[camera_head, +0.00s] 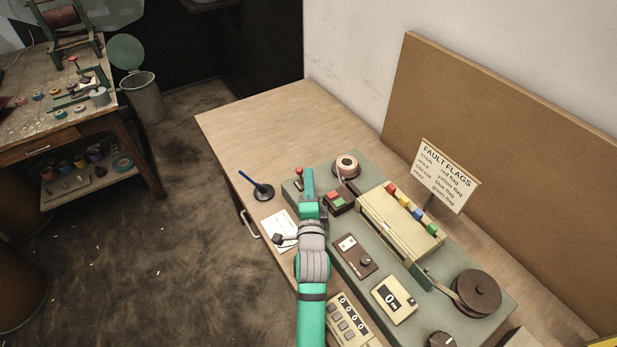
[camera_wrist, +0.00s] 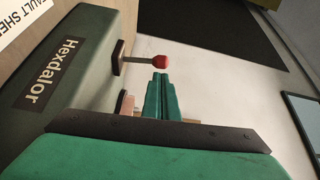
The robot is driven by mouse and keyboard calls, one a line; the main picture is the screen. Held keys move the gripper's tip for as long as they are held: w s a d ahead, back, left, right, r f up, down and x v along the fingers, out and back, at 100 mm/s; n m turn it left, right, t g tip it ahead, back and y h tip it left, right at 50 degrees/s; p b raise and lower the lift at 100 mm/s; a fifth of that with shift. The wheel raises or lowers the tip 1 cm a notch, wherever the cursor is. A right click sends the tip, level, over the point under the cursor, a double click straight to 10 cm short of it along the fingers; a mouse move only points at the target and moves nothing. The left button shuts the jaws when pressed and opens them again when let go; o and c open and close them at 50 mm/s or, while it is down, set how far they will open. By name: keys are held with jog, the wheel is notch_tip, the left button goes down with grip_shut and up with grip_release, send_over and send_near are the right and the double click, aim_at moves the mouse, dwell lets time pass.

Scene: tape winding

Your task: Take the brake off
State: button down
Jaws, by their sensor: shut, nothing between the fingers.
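A lever with a red knob (camera_head: 299,171), which I take for the brake, stands at the far left corner of the grey-green machine base (camera_head: 350,243). In the wrist view the red knob (camera_wrist: 161,61) sits on a thin rod rising from a dark mount (camera_wrist: 119,57). My gripper (camera_head: 308,172) is close beside the lever, on its right in the head view. In the wrist view my gripper's fingers (camera_wrist: 160,77) are shut and empty, their tips just short of the knob. I cannot tell whether they touch it.
A box with red and green buttons (camera_head: 339,202) and a tape roll (camera_head: 345,166) are close to my gripper. A cream unit with coloured flags (camera_head: 400,225), a dark reel (camera_head: 478,291) and a fault flags sign (camera_head: 444,176) stand further right. The table's far end (camera_head: 262,125) is clear.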

jog(key=shift+a, duration=0.1)
jog(key=shift+s, duration=0.15)
jog(key=s, duration=1)
jog(key=shift+s+d+f, duration=0.2)
jog(key=shift+s+d, duration=0.1)
jog(key=shift+d, duration=0.1)
jog(key=shift+d, duration=0.1)
